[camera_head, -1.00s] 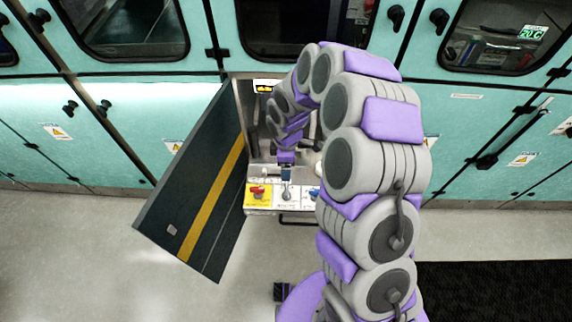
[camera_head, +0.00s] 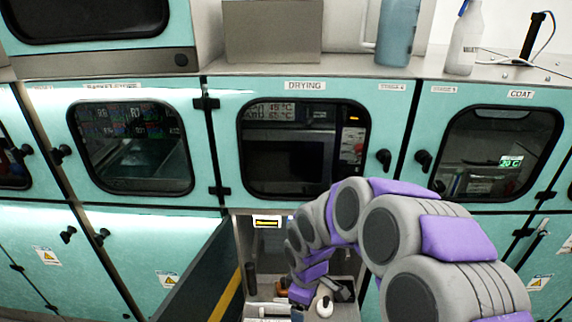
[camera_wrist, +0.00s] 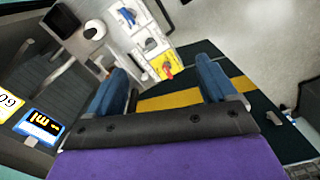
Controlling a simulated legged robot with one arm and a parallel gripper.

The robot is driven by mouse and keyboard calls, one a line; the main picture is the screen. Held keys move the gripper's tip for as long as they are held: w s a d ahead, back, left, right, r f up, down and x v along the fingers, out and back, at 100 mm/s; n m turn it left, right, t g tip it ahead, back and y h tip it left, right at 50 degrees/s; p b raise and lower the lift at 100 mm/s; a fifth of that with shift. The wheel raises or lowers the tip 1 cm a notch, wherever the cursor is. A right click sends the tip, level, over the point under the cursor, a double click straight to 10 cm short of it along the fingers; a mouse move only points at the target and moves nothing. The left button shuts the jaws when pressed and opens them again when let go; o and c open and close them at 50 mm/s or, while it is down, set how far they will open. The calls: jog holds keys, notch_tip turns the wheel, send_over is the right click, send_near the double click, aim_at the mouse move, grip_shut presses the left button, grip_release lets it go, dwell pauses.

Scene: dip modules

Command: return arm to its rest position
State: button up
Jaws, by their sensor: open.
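My arm (camera_head: 425,225), grey and purple, runs from the lower right into the open lower compartment in the head view. It bends over and down at its far end. My gripper (camera_wrist: 165,72) shows two blue fingers spread apart in the wrist view, with nothing between them. The end of the arm is low in the head view, near the bottom edge, and its fingers cannot be made out there. Behind the fingers in the wrist view is the dark open door (camera_wrist: 255,120) with its yellow stripe.
The open door (camera_head: 205,275) stands left of the arm in the head view. Several small items lie inside the compartment, including a white rounded one (camera_head: 325,306). A white tray (camera_wrist: 142,30) with a yellow section shows in the wrist view. Teal cabinets (camera_head: 215,110) flank the opening.

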jog(key=s+d+r+m, duration=0.3)
jog(key=s+r+m, duration=0.1)
jog(key=s, duration=0.4)
jog(key=s+d+r+m+g, duration=0.1)
jog(key=s+d+r+m, duration=0.2)
jog(key=s, duration=0.6)
jog(key=s+d+r+m, duration=0.3)
jog(key=s+r+m, duration=0.2)
jog(key=s, duration=0.4)
jog(key=shift+d+r+m, duration=0.15)
jog(key=shift+r+m, duration=0.2)
jog(key=shift+m, duration=0.25)
jog(key=shift+w, duration=0.1)
